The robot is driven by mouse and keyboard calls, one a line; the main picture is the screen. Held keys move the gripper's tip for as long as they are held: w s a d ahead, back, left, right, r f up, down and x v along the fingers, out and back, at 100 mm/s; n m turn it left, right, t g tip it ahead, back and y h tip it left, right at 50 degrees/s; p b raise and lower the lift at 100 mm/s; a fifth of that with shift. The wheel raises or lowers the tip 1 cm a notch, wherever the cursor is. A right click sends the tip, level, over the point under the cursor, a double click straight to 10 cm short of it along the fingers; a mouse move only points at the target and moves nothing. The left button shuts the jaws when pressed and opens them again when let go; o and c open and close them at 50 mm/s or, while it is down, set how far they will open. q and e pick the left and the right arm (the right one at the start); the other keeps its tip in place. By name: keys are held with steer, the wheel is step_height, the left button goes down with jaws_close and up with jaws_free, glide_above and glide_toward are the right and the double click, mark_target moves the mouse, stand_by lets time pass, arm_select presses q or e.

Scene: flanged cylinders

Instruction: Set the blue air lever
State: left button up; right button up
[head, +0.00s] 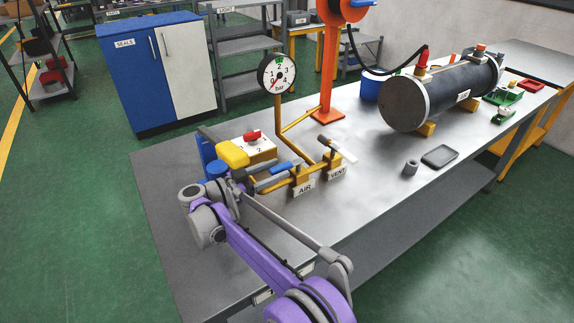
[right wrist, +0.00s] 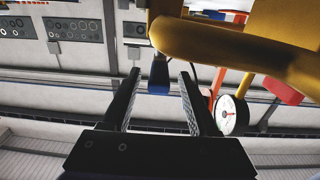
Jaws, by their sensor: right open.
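The blue air lever (head: 280,167) is on the yellow pipework behind the AIR label (head: 303,187) on the steel bench. In the right wrist view a blue end (right wrist: 158,76), apparently the lever's, shows beyond and between my fingertips. My right gripper (head: 262,176) reaches in beside the lever from the left. In the right wrist view the right gripper (right wrist: 162,78) is open, with its two dark fingers apart and nothing visibly held. Whether a finger touches the lever I cannot tell. My left gripper is not in view.
A pale-handled lever stands by the VENT label (head: 337,172). A pressure gauge (head: 277,72) rises behind on a yellow pipe. A red knob (head: 252,136) and a yellow block (head: 232,153) are close to my gripper. A dark flanged cylinder (head: 440,92) lies farther right.

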steer(key=v, duration=0.5)
steer(key=shift+s+a, duration=0.15)
steer(key=shift+a, duration=0.1)
